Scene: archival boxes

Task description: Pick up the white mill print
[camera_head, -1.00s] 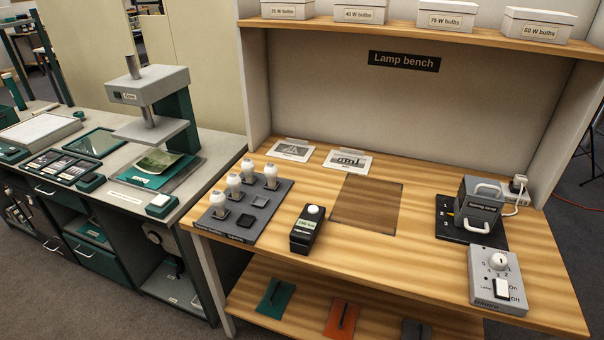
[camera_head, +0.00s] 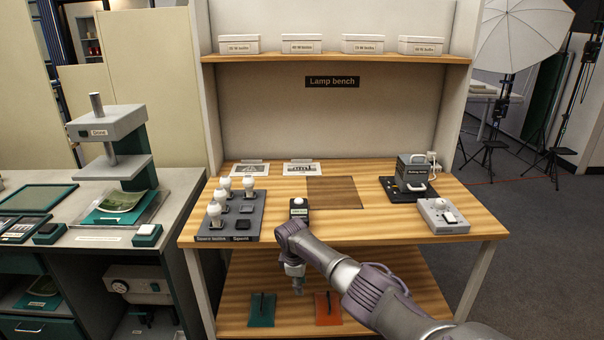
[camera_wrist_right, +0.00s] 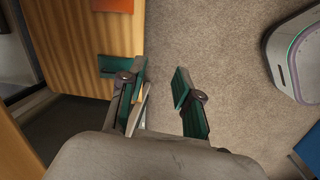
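Two white prints with dark pictures lie side by side at the back of the lamp bench, the left print (camera_head: 250,169) and the right print (camera_head: 302,169). The left picture has a peaked shape and the right a long, low dark shape; their captions are too small to read, so I cannot tell which is the mill. My right gripper (camera_head: 296,283) hangs in front of the bench, below its top and well away from both prints. In the right wrist view its two green-padded fingers (camera_wrist_right: 162,92) are spread with carpet between them. My left gripper is out of view.
The lamp bench top (camera_head: 390,227) holds a grey bulb rack (camera_head: 222,226), a small black tester (camera_head: 299,207), a dark grey box (camera_head: 411,172) and a switch box (camera_head: 441,216). A dark square panel (camera_head: 333,192) lies beside the prints. A shelf (camera_head: 340,58) with white boxes overhangs.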

